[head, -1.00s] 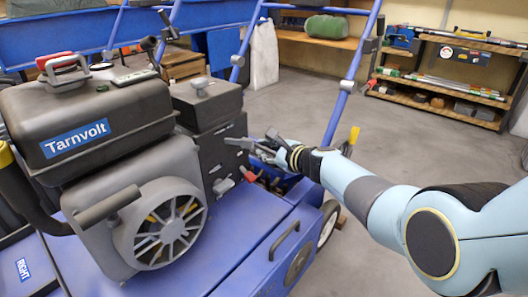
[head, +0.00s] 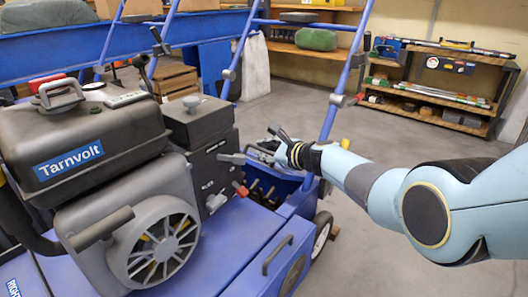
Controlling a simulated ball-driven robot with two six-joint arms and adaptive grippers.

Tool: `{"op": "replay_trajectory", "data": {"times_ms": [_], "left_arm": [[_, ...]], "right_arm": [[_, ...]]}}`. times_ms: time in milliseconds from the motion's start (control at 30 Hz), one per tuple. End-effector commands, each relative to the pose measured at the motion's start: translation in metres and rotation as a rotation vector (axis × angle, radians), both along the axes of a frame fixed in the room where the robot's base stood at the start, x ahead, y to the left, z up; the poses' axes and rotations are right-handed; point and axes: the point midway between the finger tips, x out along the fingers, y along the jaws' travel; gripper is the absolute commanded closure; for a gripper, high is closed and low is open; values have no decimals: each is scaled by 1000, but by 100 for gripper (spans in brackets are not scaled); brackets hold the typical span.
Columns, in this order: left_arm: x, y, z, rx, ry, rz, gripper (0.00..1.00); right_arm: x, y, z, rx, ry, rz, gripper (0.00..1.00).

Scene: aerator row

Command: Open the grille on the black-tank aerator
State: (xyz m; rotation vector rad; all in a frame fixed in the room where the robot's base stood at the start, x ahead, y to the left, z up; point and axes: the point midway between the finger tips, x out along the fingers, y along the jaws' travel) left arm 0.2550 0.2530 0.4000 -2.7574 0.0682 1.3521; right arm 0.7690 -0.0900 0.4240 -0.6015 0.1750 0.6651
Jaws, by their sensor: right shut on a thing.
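The aerator with the black tank (head: 78,142), labelled Tarnvolt, fills the left of the head view on a blue deck (head: 212,262). My right gripper (head: 250,156) is behind the engine's right side, at the top of an open blue bay (head: 268,186) with dark upright parts inside. It is shut on a thin piece there, which seems to be the grille's edge or handle; my fingers hide most of it and the grille itself is hard to make out. My left gripper is out of view.
A red-tipped lever (head: 240,189) sticks out just below the gripper. Blue handlebar tubes (head: 340,72) rise behind it. A wheel (head: 321,238) stands at the deck's right. Shelves (head: 435,95) stand far back, with open floor (head: 385,135) before them.

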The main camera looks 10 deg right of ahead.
Motion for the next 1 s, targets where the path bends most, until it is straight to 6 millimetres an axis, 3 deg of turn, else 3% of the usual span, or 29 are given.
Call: {"op": "replay_trajectory", "data": {"times_ms": [67,100,167,567,1000], "left_arm": [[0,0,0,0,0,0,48],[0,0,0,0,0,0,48],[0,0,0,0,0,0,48],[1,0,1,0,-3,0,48],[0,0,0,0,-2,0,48]], "right_arm": [[2,-2,2,-3,-4,-4,100],[2,-2,2,-3,-4,-4,84],[2,-2,2,-3,-4,-4,79],[-4,-4,2,-1,-3,0,79],[-56,-40,23,-4,-2,-4,79]]}}
